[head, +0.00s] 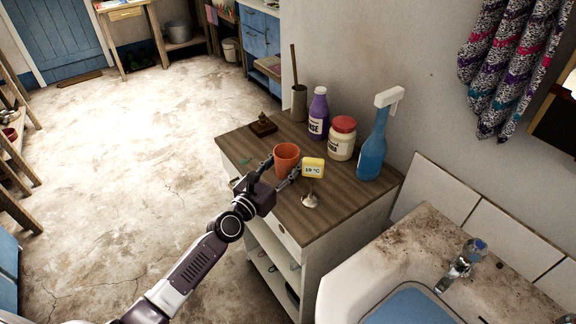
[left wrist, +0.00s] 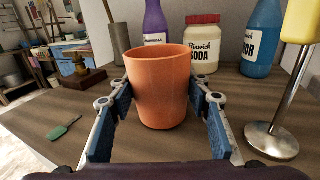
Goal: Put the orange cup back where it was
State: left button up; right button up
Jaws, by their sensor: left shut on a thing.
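The orange cup (head: 287,158) is upright at the wooden top of the white cabinet (head: 330,184). My left gripper (head: 277,174) reaches it from the front left, with a finger on each side. In the left wrist view the orange cup (left wrist: 160,88) stands between the two blue-padded fingers (left wrist: 160,105), which are shut on it. The cup's base appears at or very near the wood; I cannot tell if it touches. My right gripper is not in view.
Close by are a yellow sign on a metal stand (head: 312,168), a purple bottle (head: 318,115), a red-lidded jar (head: 342,138), a blue spray bottle (head: 373,145), a brush holder (head: 299,103) and a small brown object (head: 263,125). A sink (head: 345,280) lies at right.

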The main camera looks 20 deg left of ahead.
pick_arm(q)
jog(key=shift+s, duration=0.15)
jog(key=shift+s+f, duration=0.1)
jog(key=o, duration=0.9)
jog(key=shift+c, duration=0.2)
jog(key=o, duration=0.4)
